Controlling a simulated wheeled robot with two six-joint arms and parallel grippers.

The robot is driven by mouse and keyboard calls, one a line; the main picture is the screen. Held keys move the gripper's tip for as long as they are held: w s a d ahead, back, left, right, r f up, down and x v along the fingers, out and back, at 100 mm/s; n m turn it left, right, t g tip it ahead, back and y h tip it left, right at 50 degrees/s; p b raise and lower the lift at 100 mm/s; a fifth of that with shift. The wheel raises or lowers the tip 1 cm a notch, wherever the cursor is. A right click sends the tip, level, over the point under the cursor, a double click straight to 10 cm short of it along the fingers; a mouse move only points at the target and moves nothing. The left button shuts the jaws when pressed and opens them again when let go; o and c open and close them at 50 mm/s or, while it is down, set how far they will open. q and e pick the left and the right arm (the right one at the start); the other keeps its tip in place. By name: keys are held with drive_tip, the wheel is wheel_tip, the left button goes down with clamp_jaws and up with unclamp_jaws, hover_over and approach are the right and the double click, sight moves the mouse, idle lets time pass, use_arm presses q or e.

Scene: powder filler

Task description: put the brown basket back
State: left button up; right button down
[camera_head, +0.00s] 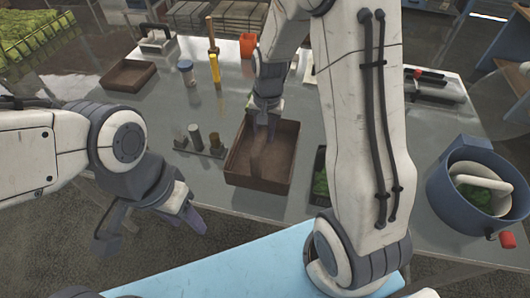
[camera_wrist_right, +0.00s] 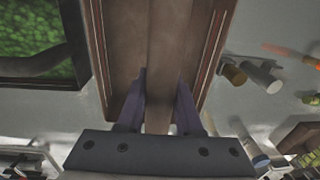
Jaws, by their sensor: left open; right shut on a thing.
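The brown basket (camera_head: 258,183) is an open rectangular box at the middle of the grey table in the head view. In the right wrist view the basket (camera_wrist_right: 206,62) lies under my right gripper (camera_wrist_right: 160,108), whose purple fingers stand on both sides of a brown bar (camera_wrist_right: 161,50) along its middle. My right gripper (camera_head: 267,118) is shut on the basket at this bar, near its far side. I cannot tell whether the basket touches the table. My left gripper (camera_head: 150,228) is open and empty, off the table's front left side.
A second brown tray (camera_head: 128,74) stands at the back left. A rack with small cylinders (camera_head: 197,142) is close left of the basket. A dark tray with green contents (camera_head: 320,183) is close on its right. A blue-grey bucket (camera_head: 470,190) stands at the right.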

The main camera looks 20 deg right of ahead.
drive_tip(key=p, duration=0.1)
hover_over(264, 160)
wheel_tip(264, 160, down, 5)
drive_tip(key=shift+f, duration=0.65)
drive_tip(key=c, duration=0.6)
unclamp_jaws()
